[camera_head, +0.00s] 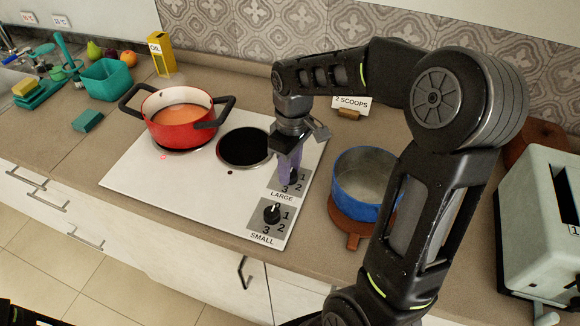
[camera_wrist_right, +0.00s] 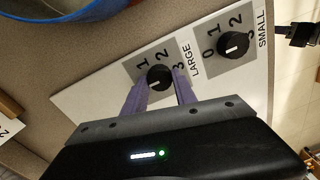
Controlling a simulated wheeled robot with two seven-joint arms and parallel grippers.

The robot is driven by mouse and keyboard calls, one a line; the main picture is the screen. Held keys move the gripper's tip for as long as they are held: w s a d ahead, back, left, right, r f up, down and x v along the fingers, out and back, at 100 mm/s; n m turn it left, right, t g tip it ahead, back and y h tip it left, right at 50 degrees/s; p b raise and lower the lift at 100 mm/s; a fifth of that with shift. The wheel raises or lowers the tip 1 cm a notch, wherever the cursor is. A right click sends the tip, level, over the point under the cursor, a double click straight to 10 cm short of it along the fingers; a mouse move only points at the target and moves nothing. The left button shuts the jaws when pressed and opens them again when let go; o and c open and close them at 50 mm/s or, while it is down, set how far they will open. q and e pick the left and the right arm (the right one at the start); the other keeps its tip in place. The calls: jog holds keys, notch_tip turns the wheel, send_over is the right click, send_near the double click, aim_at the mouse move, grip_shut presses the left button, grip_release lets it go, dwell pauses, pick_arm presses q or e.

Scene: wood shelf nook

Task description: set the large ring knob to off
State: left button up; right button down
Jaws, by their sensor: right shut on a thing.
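The large ring knob (camera_wrist_right: 160,78) is black and sits on a grey dial plate marked LARGE. The numbers 1, 2 and 3 show around it; its 0 mark is hidden. My right gripper (camera_wrist_right: 161,90) is shut on this knob, one purple finger on each side. In the head view my right gripper (camera_head: 289,172) points down onto the plate and covers the knob. I cannot tell for sure where its pointer stands. The small ring knob (camera_wrist_right: 233,45) is free beside it and also shows in the head view (camera_head: 271,213). My left gripper is not in view.
On the white cooktop (camera_head: 135,178), a red pot (camera_head: 182,125) of orange soup stands on the left ring, with a red light lit near it. The right ring (camera_head: 243,147) is bare. A blue pot (camera_head: 362,185) and a toaster (camera_head: 540,225) stand to the right.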

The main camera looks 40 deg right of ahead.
dwell(0.4)
jog(key=c, duration=1)
grip_release()
jog(key=shift+r, duration=0.15)
notch_tip(320, 180, up, 8)
jog(key=shift+w+d+f+b, duration=0.15)
jog(key=shift+f+b, duration=0.1)
jog(key=shift+b, duration=0.1)
